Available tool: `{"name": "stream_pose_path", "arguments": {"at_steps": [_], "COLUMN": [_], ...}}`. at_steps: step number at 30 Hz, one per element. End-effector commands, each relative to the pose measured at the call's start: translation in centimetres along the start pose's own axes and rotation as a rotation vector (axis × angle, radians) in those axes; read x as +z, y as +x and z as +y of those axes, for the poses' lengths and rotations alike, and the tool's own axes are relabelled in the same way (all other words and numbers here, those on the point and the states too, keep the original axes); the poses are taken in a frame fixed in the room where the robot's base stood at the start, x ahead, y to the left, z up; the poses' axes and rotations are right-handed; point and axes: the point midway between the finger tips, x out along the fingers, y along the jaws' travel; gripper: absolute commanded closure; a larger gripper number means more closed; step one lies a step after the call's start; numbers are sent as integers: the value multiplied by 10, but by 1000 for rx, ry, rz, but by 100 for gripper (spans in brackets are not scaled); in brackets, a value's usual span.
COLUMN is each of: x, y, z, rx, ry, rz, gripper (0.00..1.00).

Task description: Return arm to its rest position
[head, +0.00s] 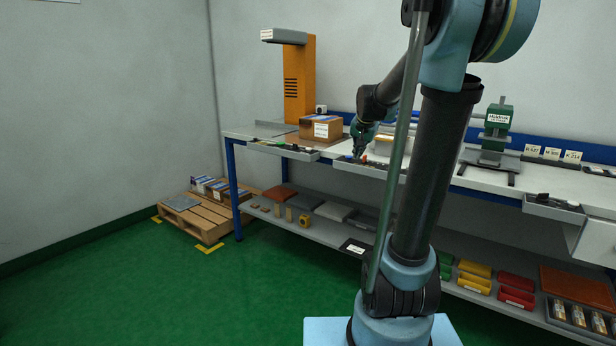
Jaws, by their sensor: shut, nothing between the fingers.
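My arm rises from its light-blue base in the right half of the head view, bends at the top and reaches down to the left over the workbench (340,150). My gripper (358,155) is small in the view, pointing down just above the front edge of the bench. It is shut with nothing held. It is above a grey tray (352,164) fixed along the bench's front edge, which holds small items. Whether the fingertips touch anything in the tray is too small to tell. Part of the bench behind my arm is hidden.
A cardboard box (320,128) stands left of my gripper, near an orange column (298,80). A green press (497,120) stands right. A shelf below carries yellow bins (474,280) and red bins (516,290). A pallet (205,220) with boxes lies at left. The green floor in front is clear.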

Motion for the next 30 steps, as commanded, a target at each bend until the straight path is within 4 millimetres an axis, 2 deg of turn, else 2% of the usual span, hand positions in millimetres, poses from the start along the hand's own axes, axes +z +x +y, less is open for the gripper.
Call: {"name": "stream_pose_path", "arguments": {"at_steps": [1,6,15,24,30], "x": [17,71,168,267,322], "y": [-8,-28,-54,-64,-64], "z": [10,40,96,153,185], "rx": [8,36,74,97,103], "ry": [-22,-108,-257,-405,-491], "rz": [-15,-72,-178,-290,-358], "gripper": [100,100,100,100,100]}}
